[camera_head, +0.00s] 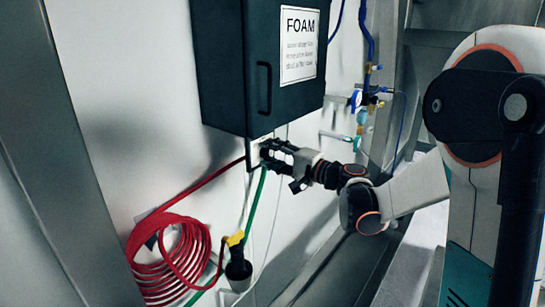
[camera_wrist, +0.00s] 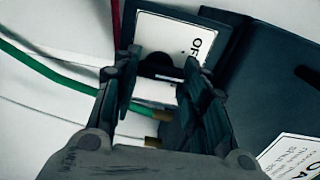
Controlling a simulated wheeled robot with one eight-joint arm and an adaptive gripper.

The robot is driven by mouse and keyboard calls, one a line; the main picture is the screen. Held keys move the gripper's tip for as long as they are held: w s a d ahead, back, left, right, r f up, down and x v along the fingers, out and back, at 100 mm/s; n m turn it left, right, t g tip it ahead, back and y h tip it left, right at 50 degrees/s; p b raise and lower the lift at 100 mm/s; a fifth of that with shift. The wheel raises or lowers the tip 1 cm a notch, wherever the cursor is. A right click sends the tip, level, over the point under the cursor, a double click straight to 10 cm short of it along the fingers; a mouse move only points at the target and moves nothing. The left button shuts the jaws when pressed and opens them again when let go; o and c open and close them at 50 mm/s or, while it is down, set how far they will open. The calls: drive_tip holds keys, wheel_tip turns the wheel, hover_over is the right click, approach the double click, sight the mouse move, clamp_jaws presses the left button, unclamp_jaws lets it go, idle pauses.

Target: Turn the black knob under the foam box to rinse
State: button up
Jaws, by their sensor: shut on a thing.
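The dark foam box (camera_head: 228,70) hangs on the wall in the head view, with a white FOAM sign (camera_head: 299,45). A small white plate (camera_head: 252,152) sits just below it. In the wrist view this plate (camera_wrist: 180,32) carries printed letters starting with "OF", and the black knob (camera_wrist: 155,64) sits on it. My gripper (camera_head: 270,153) reaches the plate from the right. In the wrist view my gripper's fingers (camera_wrist: 160,70) stand on both sides of the knob, shut on it. The knob's setting cannot be read, and in the head view the fingers hide the knob.
A red hose (camera_head: 205,180) and a green hose (camera_head: 254,205) run from the plate area. A coiled red hose (camera_head: 170,260) hangs at lower left, near a yellow-and-black nozzle (camera_head: 237,262). Blue valves (camera_head: 360,100) are on the wall at right.

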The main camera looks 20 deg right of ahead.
idle(0.4)
drive_tip(key=o, duration=1.1)
drive_tip(key=v, duration=1.2)
drive_tip(key=shift+f, duration=0.1)
